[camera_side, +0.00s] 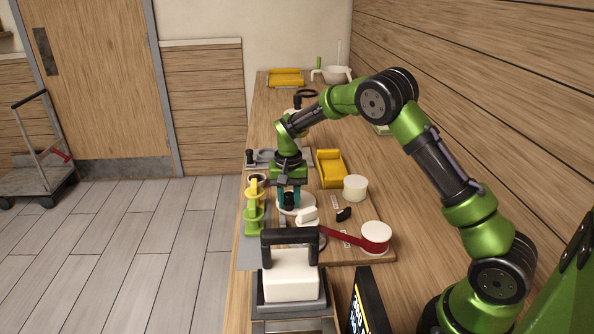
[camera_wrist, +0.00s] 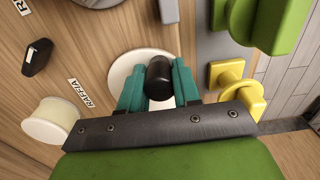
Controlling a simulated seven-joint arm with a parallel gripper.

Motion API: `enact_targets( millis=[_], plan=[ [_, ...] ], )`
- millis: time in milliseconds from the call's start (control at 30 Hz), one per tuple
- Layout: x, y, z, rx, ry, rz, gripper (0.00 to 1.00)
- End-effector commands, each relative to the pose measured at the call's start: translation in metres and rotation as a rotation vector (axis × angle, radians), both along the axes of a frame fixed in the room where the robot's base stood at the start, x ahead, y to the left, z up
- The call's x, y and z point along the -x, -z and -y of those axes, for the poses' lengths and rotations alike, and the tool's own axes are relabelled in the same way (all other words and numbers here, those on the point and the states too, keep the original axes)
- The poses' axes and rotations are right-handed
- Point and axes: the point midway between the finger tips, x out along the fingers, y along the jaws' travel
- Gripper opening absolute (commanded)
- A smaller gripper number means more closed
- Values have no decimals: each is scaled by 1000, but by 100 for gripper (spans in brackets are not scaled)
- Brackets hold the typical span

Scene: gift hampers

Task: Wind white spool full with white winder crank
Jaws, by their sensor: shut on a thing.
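My gripper (camera_side: 289,196) points down over the winder near the left part of the board. In the wrist view its teal fingers (camera_wrist: 159,88) are shut on a black crank knob (camera_wrist: 159,72). The knob stands over a white round disc (camera_wrist: 121,75), which also shows under my gripper in the side view (camera_side: 297,209). A cream-white spool (camera_side: 355,189) stands to the right of my gripper; it also shows in the wrist view (camera_wrist: 48,122). A white spool with red ribbon (camera_side: 376,232) stands nearer the front. Whether any thread is on the white disc is hidden.
A green and yellow stand (camera_side: 254,218) is close on the left. A yellow tray (camera_side: 331,168) lies behind. A small black object (camera_side: 343,214) and RAFFIA labels (camera_wrist: 80,92) are on the board. A white block with a black handle (camera_side: 290,276) stands in front.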

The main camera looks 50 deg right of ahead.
Motion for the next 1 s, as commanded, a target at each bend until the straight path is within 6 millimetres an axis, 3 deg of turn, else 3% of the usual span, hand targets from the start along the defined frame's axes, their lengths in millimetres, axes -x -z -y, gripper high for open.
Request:
enact_targets(
  millis=[1000],
  plan=[
    [-30, 0, 11, 8, 5, 2, 21]
  ],
)
